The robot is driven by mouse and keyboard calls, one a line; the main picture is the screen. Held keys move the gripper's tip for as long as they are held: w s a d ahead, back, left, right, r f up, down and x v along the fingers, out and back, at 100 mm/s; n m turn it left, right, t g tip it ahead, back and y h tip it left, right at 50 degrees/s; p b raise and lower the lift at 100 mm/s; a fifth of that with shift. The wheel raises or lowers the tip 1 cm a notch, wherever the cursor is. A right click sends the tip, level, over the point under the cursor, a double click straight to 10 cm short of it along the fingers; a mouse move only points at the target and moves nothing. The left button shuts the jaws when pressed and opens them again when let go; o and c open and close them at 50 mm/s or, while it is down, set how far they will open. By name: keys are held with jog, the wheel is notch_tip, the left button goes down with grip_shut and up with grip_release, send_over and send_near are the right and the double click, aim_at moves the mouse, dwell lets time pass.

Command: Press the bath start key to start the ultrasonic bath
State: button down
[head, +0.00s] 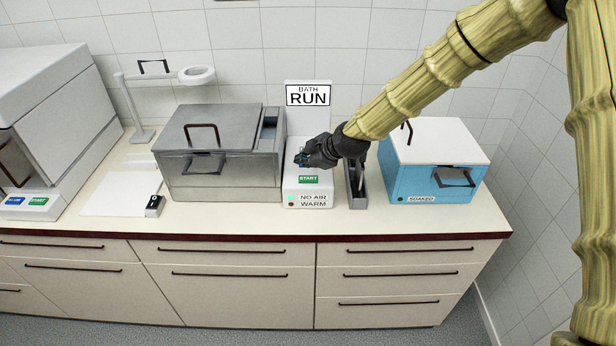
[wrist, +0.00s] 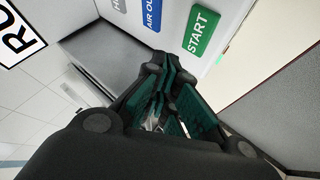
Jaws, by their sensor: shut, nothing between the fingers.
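The white bath control box (head: 320,185) stands on the counter just right of the steel ultrasonic bath (head: 222,165). Its green START key (head: 308,180) is on the sloping face; it also shows in the wrist view (wrist: 201,31), beside a blue AIR OUT key (wrist: 153,14). My gripper (head: 301,160) is shut and empty, over the upper part of the box, behind the START key in the head view. In the wrist view its fingertips (wrist: 160,65) are apart from the START key. The blue keys are mostly hidden in the head view.
A narrow grey holder (head: 358,195) and a blue box with white lid (head: 430,170) stand right of the control box. Labels (head: 313,199) below START read NO AIR and WARM. A white machine at far left has another green START key (head: 38,202). The front counter strip is clear.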

jog(key=shift+r+p, duration=0.3)
jog(key=shift+r, duration=0.75)
